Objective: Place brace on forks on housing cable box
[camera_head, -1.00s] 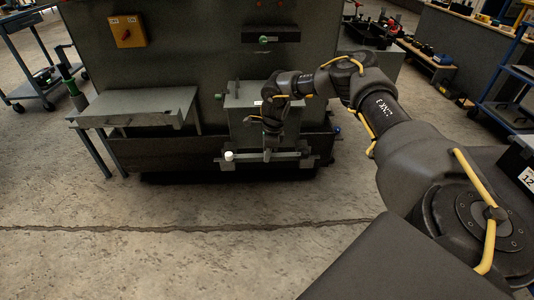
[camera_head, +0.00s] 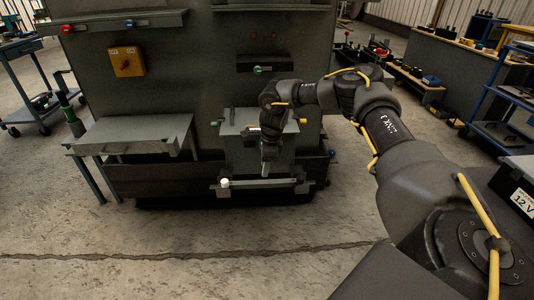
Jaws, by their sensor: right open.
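The housing cable box (camera_head: 240,150) is a grey box on the front of the large dark cabinet, low and right of centre. The brace (camera_head: 245,184) looks like a pale horizontal bar with a white knob at its left end, lying across the bottom front of the box. The forks under it are too small and dark to make out, so I cannot tell how the bar seats. My right gripper (camera_head: 266,168) is open and points down just above the bar, in front of the box. My left gripper is not in view.
A grey side table (camera_head: 135,133) stands left of the box. The cabinet (camera_head: 190,70) carries a yellow switch box (camera_head: 127,62) and a slot panel with a green knob. Blue carts stand at both sides. The concrete floor in front is clear.

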